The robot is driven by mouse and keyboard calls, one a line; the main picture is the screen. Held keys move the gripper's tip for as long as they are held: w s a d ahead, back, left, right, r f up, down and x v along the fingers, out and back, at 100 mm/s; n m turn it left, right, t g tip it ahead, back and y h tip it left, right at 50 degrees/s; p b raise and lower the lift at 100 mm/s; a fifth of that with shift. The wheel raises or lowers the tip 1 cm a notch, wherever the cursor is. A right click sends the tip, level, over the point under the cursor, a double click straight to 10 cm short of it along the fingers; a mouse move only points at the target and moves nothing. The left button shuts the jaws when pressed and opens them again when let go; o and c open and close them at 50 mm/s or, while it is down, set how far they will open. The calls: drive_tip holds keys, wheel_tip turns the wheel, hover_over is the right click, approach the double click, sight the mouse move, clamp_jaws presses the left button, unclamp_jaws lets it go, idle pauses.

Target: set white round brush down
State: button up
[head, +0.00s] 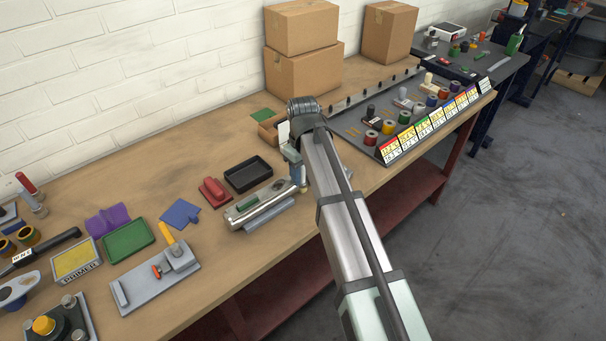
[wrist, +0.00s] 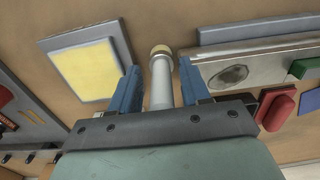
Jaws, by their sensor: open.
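The white round brush (wrist: 160,82) shows in the wrist view as a pale cylinder with a beige far end, between the two blue fingers of my gripper (wrist: 161,88). A gap shows between the brush and each finger, so my gripper is open around it. In the head view my gripper (head: 296,168) is low over the bench, just right of the silver device. A pale bit beside the fingers there is too small to name surely. Whether the brush's far end rests on the bench is hard to tell.
The silver device (head: 262,205) lies close by, with a red block (head: 214,191) and black tray (head: 248,174) beyond. A yellow panel in a pale frame (wrist: 85,68) lies on the other side. A grey rack (head: 352,127) of coloured rings stands to the right.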

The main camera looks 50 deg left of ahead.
wheel_tip(320, 180, up, 13)
idle(0.5)
idle(0.3)
clamp_jaws()
idle(0.3)
idle(1.2)
drive_tip(key=shift+f, duration=0.1)
